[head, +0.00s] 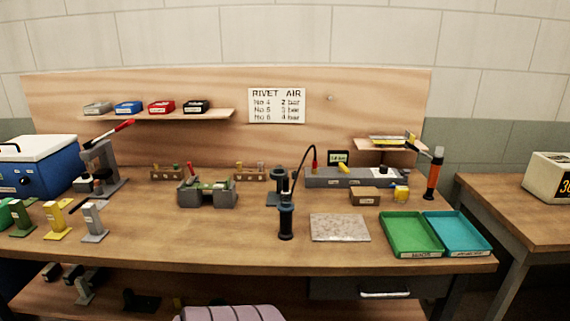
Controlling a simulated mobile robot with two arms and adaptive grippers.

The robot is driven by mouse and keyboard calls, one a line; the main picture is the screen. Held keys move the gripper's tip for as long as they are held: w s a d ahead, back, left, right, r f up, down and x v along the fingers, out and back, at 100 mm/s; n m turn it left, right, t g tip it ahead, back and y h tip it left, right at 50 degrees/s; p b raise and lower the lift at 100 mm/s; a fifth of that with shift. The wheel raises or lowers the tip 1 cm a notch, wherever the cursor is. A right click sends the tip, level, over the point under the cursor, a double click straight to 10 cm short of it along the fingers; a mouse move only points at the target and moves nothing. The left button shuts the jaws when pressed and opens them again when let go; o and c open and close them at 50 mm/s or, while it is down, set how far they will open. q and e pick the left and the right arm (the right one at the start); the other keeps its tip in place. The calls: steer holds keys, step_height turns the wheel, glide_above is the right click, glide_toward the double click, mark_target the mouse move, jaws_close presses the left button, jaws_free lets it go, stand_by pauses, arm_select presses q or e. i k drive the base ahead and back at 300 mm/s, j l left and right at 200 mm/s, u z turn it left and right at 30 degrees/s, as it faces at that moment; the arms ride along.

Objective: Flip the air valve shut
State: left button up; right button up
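A long grey unit (322,180) stands at the back of the wooden bench, right of the middle. A small yellow lever (344,168) sits on top of it and looks like the air valve handle; its exact position is too small to tell. Just behind it is a small dark display with green digits (338,157), too small to read surely. A black hose with a red end (314,155) arches at the unit's left end. Neither of my grippers is in view.
A black cylindrical tool (286,220) stands in front, beside a speckled plate (340,227). A green tray (410,252) and a teal tray (488,250) lie at the right. A small brown box (365,201) stands before the unit. The bench's front middle is clear.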

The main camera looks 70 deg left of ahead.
mark_target(342, 167)
steer(key=u, duration=1.95)
steer(key=i+l, duration=0.3)
steer(key=l, duration=0.15)
steer(key=i+l, duration=0.3)
steer(key=l, duration=0.15)
steer(key=i+l, duration=0.3)
steer(key=l, duration=0.15)
steer(key=i+l, duration=0.3)
steer(key=l, duration=0.15)
